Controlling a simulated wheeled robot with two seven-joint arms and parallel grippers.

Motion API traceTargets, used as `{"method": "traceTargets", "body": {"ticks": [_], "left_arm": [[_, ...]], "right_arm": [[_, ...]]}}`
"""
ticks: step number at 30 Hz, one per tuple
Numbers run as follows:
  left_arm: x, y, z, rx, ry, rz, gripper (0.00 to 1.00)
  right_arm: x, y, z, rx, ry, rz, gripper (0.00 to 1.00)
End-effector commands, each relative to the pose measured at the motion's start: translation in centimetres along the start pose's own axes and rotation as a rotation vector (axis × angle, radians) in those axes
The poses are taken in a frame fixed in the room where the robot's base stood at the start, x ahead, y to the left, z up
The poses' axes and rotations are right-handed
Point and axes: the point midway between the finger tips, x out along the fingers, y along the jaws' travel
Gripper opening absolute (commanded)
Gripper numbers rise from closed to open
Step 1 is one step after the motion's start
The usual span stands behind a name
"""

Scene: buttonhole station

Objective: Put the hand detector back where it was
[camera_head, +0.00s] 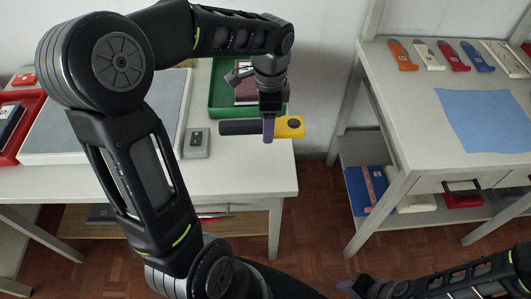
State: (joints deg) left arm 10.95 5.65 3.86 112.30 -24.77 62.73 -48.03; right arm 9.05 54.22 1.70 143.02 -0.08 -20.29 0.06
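The hand detector has a yellow head (291,127) with a dark round spot and a black handle (238,128). The detector lies level in the picture, handle to the left, over the right front part of the left table (245,175). I cannot tell how high it is above the top. My other arm lies low at the right; its gripper end (347,285) is at the bottom edge and its fingers are unclear.
A green tray (216,97) with a dark red item stands behind the detector. A small grey box (196,143) is left of it, beside a large grey panel (150,115). A red tray is far left. The right table (415,100) has coloured tags and a blue cloth (487,120).

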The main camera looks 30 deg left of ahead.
Motion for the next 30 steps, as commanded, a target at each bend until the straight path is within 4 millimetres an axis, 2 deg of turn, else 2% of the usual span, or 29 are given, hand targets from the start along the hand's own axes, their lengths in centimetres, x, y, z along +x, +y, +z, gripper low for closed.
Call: {"method": "traceTargets", "body": {"ticks": [4, 12, 23, 30], "left_arm": [[1.4, 0.1, 0.0, 0.001, -0.002, 0.003, 0.07], [5.8, 0.1, -0.1, 0.0, -0.002, 0.004, 0.07], [6.3, 0.0, -0.2, 0.0, 0.0, 0.0, 0.07], [9.2, 0.1, -0.3, 0.001, -0.002, 0.004, 0.07]], "right_arm": [[-0.1, 0.0, 0.0, 0.001, 0.001, 0.0, 0.36], [-0.3, -0.1, -0.1, 0.001, 0.001, 0.0, 0.36], [-0.3, -0.1, -0.1, 0.001, 0.001, 0.0, 0.36], [-0.5, -0.2, -0.1, 0.001, 0.001, 0.0, 0.36]]}}
